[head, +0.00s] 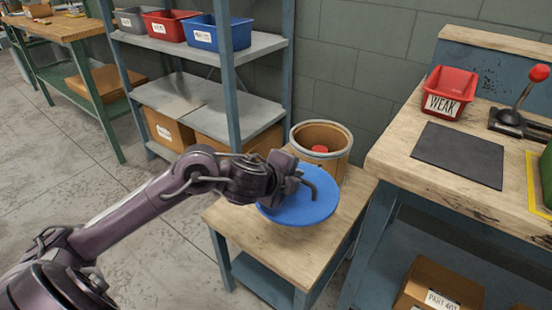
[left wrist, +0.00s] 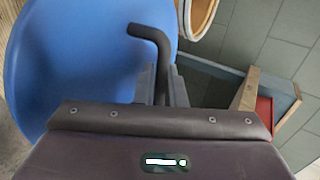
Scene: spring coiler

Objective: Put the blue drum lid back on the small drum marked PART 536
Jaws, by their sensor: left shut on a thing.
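The blue drum lid (head: 302,205) is a round disc with a dark bent handle (head: 304,180). It hangs in front of the drum, over the small wooden table. My left gripper (head: 290,178) is shut on the handle; the lid also shows in the left wrist view (left wrist: 75,65). The small drum (head: 338,171) stands open at the back of that table, with a light rim and something red inside. No marking is readable on it. Its rim shows at the top of the left wrist view (left wrist: 203,25). The lid is apart from the rim. My right gripper is not in view.
A workbench (head: 384,156) at right holds a red bin marked WEAK (head: 450,90), a dark mat (head: 459,154) and a red-knobbed lever (head: 538,74). A shelf (head: 262,45) with bins stands behind my left arm. The small table's front (head: 280,255) is clear.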

